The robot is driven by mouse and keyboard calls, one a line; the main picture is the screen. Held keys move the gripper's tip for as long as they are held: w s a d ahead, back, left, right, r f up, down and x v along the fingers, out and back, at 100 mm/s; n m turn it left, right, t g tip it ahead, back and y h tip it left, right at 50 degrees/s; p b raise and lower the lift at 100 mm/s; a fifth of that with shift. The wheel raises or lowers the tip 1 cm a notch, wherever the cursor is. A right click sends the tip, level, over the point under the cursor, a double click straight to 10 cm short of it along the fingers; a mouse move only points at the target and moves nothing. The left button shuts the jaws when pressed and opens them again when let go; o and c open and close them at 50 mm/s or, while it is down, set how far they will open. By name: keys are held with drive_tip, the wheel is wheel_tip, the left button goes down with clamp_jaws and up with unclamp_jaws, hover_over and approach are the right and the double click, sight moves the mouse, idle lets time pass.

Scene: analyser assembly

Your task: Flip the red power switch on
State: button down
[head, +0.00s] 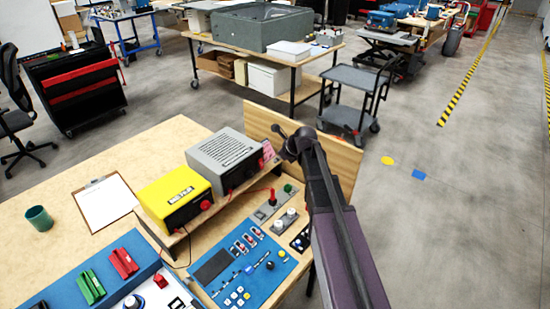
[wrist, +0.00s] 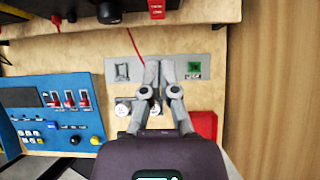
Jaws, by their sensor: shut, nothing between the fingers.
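A grey panel (head: 267,208) lies on the bench, with a red upright lever (head: 272,197) at its middle and a green button (head: 288,188) at its right end. In the wrist view the grey panel (wrist: 114,65) shows a black-framed square (wrist: 122,72) on the left and the green part (wrist: 195,68) on the right. My gripper (wrist: 160,63) covers the panel's middle there, so the red lever is hidden. In the head view my gripper (head: 292,141) is above the bench's far right side, apart from the lever. The fingers are shut and empty.
A blue panel (head: 238,283) with small red switches (wrist: 70,99) and knobs lies left of the grey panel. White knobs (head: 285,217) sit close by. A yellow box (head: 172,194) and a grey box (head: 226,156) stand behind. A red block (wrist: 206,124) is at the right.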

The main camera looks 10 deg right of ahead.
sight(262, 168)
drive_tip(key=shift+p+v, duration=1.85)
drive_tip(key=shift+v, duration=0.65)
drive_tip(key=shift+w+a+r, duration=0.1)
drive_tip(key=shift+w+r, duration=0.05)
drive_tip(key=shift+s+f+g+h, duration=0.3)
drive_tip(key=shift+f+g, duration=0.2)
drive_tip(key=shift+f, duration=0.1)
drive_tip(key=shift+w+f+b, duration=0.1)
drive_tip(key=shift+f+b, duration=0.1)
drive_tip(key=shift+b, duration=0.15)
drive_tip(key=w+a+r+b+x, duration=0.1)
drive_tip(key=w+b+x, duration=0.1)
drive_tip(key=b+x, duration=0.7)
drive_tip(key=shift+a+x, duration=0.2)
drive_tip(key=shift+x, duration=1.35)
drive_tip(key=shift+a, duration=0.25)
drive_tip(key=shift+b, duration=0.3)
